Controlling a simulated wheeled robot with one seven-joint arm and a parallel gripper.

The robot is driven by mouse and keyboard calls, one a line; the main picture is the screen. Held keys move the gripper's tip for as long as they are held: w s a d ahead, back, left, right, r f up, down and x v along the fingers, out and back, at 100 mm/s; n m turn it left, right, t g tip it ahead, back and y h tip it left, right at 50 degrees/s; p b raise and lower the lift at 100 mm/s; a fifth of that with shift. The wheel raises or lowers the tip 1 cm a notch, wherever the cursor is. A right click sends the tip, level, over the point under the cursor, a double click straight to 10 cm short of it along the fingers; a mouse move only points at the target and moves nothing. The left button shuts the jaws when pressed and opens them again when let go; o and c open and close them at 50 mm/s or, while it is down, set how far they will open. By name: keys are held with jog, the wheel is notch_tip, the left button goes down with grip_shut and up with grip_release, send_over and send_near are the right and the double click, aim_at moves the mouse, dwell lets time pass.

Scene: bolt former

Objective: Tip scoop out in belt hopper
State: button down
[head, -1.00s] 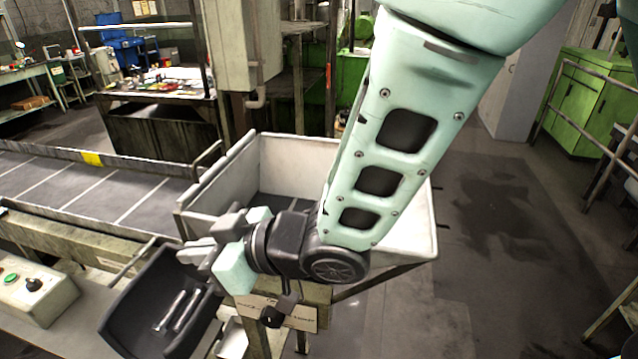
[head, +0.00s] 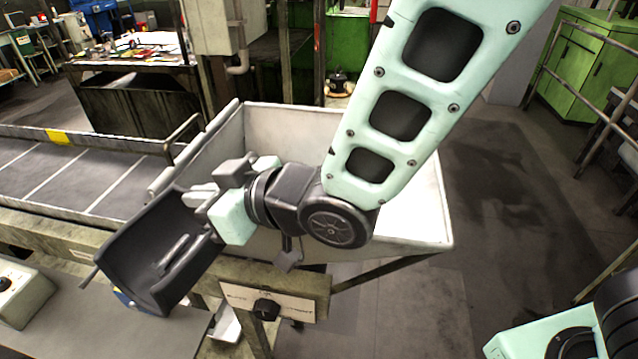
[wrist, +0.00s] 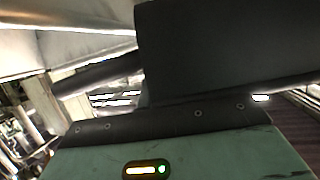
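A black scoop (head: 135,262) hangs in front of the hopper's left front corner in the head view, tilted, with shiny metal bolts (head: 176,252) lying in it. My gripper (head: 205,200) is shut on the scoop's handle end, which the fingers mostly hide. The belt hopper (head: 428,226) is a large pale open bin behind and to the right of the scoop. My arm covers much of its inside. In the wrist view a dark flat surface, likely the scoop (wrist: 225,50), fills the upper middle; no bolts show there.
A dark conveyor belt (head: 60,185) with pale cross lines runs to the hopper's left. A control box (head: 22,292) with a black knob stands at lower left. A sign plate (head: 268,300) sits below the hopper front. Floor is clear to the right.

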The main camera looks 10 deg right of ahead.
jog(key=w+d+r+m+h+p, duration=0.15)
jog(key=d+m+h+p, duration=0.25)
jog(key=d+m+h, duration=0.4)
jog(key=w+d+r+m+t+h+p, duration=0.1)
jog(key=d+r+m+h+p, duration=0.25)
jog(key=d+m+h, duration=0.5)
jog(key=w+d+r+m+h+p, duration=0.2)
jog(key=d+m+h+p, duration=0.35)
jog(key=d, duration=0.55)
jog(key=w+a+r+n+g+h, duration=0.2)
jog(key=w+a+n+g+h, duration=0.1)
jog(key=w+a+n, duration=0.4)
jog(key=w+n+h, duration=0.1)
jog(key=w, duration=0.1)
jog(key=shift+w+a+r+n+g+h+b, duration=0.2)
jog(key=shift+w+a+n+g+h+b, duration=0.1)
jog(key=shift+a+n, duration=0.1)
